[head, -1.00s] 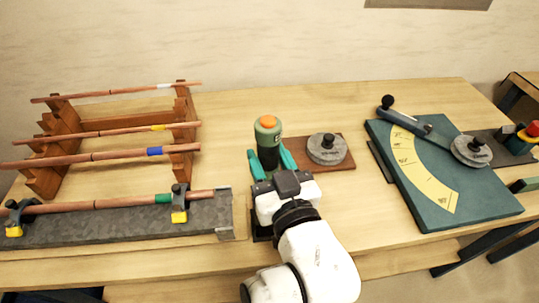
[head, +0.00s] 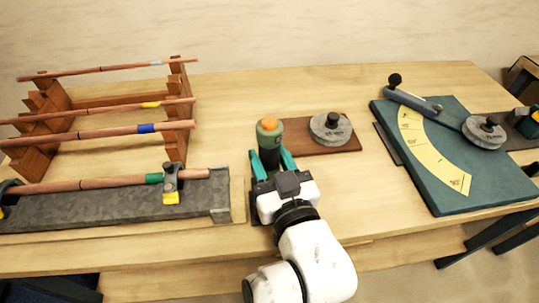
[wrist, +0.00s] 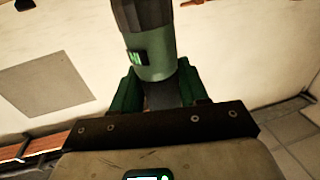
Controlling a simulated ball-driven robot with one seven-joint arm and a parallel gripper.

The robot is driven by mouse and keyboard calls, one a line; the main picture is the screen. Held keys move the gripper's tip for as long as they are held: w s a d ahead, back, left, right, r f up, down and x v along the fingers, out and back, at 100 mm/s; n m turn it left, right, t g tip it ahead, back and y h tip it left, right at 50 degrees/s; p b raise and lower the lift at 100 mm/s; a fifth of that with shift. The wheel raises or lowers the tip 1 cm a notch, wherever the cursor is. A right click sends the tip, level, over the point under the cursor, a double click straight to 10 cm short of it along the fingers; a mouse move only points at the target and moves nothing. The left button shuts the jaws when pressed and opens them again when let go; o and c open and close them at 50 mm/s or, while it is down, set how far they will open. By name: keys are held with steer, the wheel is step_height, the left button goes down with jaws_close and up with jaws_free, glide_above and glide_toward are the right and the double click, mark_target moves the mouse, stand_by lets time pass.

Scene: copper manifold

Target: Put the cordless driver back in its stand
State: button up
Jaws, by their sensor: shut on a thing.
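The cordless driver (head: 269,136) is a green and dark cylinder with an orange top, standing roughly upright in the head view. My gripper (head: 272,164) has its green fingers shut around it, one on each side. In the wrist view the driver (wrist: 152,45) rises between the fingers (wrist: 158,90), with a small lit green display on its side. The driver's lower end is hidden behind my gripper. A dark piece (head: 259,207) shows partly beside and below my gripper; I cannot tell whether it is the stand.
A brown board (head: 345,146) with a grey knobbed disc (head: 330,127) lies just right of the driver. A wooden rack with copper rods (head: 110,133) and a grey clamp block (head: 120,207) stand left. A teal bending board (head: 440,190) lies right. Bare bench (head: 270,85) shows behind.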

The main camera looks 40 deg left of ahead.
steer(key=shift+f+b, duration=1.5)
steer(key=shift+f, duration=0.7)
steer(key=o, duration=1.2)
steer(key=shift+o, duration=0.2)
steer(key=shift+f, duration=0.15)
steer(key=b+v, duration=0.1)
steer(key=v, duration=0.9)
steer(key=shift+s+d, duration=0.2)
steer(key=shift+d, duration=0.15)
